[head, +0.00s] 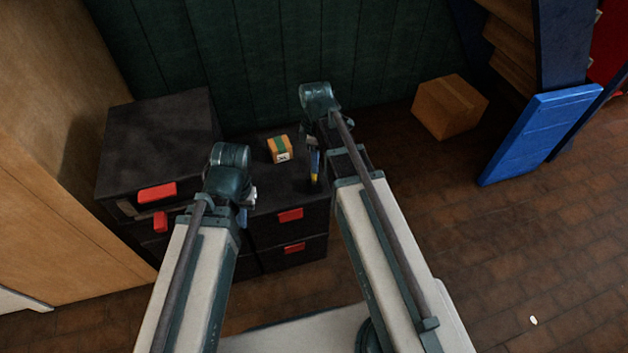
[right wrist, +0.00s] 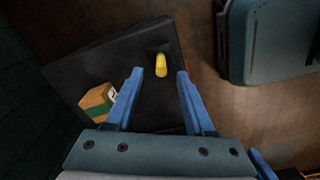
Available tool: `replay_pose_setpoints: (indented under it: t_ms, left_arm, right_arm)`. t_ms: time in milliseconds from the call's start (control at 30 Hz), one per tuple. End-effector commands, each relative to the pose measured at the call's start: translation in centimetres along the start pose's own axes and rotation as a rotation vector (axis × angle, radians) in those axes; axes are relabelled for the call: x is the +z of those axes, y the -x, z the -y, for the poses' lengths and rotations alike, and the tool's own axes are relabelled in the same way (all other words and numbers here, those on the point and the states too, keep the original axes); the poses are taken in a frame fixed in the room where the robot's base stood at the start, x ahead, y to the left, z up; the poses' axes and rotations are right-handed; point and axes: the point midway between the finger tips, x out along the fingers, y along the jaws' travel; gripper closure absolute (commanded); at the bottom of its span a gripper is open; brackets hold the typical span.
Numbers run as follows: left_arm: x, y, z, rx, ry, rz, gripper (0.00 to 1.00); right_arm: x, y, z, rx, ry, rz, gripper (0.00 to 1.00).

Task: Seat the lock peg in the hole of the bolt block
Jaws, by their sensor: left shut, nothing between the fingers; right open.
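A yellow peg (right wrist: 161,66), which looks like the lock peg, shows on the dark cabinet top in the right wrist view. It meets a small dark block (right wrist: 153,49), perhaps the bolt block; I cannot tell whether the peg is in a hole or beside it. My right gripper (right wrist: 155,72) is open, its blue fingers on either side of the peg's line, touching nothing visible. In the head view my right gripper (head: 315,178) is over the cabinet's right part, with a bit of yellow beside it. My left gripper (head: 242,218) is shut and empty near the cabinet's front.
A tan box with a green stripe (head: 279,149) sits on the low black cabinet (head: 262,187) between my arms; it also shows in the right wrist view (right wrist: 97,102). A taller black cabinet (head: 150,135) stands left. A cardboard box (head: 449,106) and blue panel (head: 538,135) stand right.

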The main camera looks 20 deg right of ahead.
Motion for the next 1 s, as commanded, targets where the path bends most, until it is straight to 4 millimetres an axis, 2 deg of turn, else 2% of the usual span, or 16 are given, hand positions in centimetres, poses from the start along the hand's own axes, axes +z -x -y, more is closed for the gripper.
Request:
replay_pose_setpoints:
  t_ms: [433,767,1000]
  left_arm:
    - [-0.3,-4.8,-0.5,0.0,0.0,0.0,1.0]
    - [-0.3,-5.0,-0.5,0.0,0.0,0.0,1.0]
    - [-0.3,-5.0,-0.5,0.0,0.0,0.0,1.0]
  right_arm:
    - [-0.4,-4.8,0.2,0.0,0.0,0.0,0.46]
    - [-0.4,-5.1,0.2,0.0,0.0,0.0,0.46]
    - [-0.4,-5.1,0.2,0.0,0.0,0.0,0.88]
